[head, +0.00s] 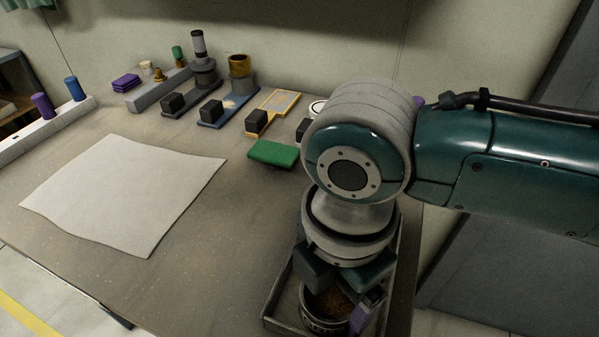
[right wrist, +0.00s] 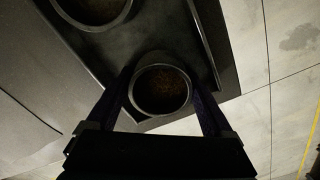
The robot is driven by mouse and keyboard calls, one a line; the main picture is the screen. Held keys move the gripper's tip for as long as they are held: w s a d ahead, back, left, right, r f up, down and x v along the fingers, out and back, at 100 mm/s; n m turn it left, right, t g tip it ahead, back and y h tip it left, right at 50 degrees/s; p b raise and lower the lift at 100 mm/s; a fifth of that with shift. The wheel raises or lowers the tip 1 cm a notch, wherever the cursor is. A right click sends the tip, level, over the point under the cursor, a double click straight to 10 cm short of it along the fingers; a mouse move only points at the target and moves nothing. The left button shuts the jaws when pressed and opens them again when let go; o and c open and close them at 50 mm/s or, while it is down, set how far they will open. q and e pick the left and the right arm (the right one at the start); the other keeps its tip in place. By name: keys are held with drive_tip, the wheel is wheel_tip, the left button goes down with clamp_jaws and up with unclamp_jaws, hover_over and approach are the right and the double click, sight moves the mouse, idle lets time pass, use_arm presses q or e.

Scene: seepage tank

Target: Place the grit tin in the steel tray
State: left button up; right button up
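The grit tin (head: 325,308), a round tin with brown grains inside, is between the fingers of my right gripper (head: 345,300). In the right wrist view the tin (right wrist: 160,92) is between the two fingers, which appear to touch its sides, so the right gripper (right wrist: 160,95) looks shut on it. The steel tray (head: 272,312) lies under the gripper at the table's front right; its rim (right wrist: 208,45) also shows in the right wrist view. The tin overlaps the tray's inside near one edge; I cannot tell whether it touches the floor. My left gripper is not in view.
A second round tin (right wrist: 92,8) is inside the tray in the right wrist view. A green block (head: 273,153), a yellow-framed piece (head: 278,102) and stands with small parts line the back. A white sheet (head: 125,195) lies left; the table between it and the tray is bare.

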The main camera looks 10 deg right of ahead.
sight(333, 296)
drive_tip(key=shift+o, duration=0.7)
drive_tip(key=shift+r, duration=0.35)
wheel_tip(333, 296, up, 12)
drive_tip(key=p, duration=0.3)
drive_tip(key=s+a+f+m+t+y, duration=0.1)
drive_tip(key=s+a+f+m+y, duration=0.1)
drive_tip(key=s+a+m+y, duration=0.4)
drive_tip(key=s+d+m+t+h, duration=0.1)
drive_tip(key=s+d+m+h, duration=0.1)
drive_tip(key=d+m, duration=0.5)
drive_tip(key=s+d+f+m+t+h, duration=0.1)
drive_tip(key=s+d+m+h, duration=0.2)
drive_tip(key=d+m, duration=0.4)
drive_tip(key=shift+d+t+h, duration=0.3)
drive_tip(key=shift+d+h, duration=0.1)
drive_tip(key=shift+d, duration=0.6)
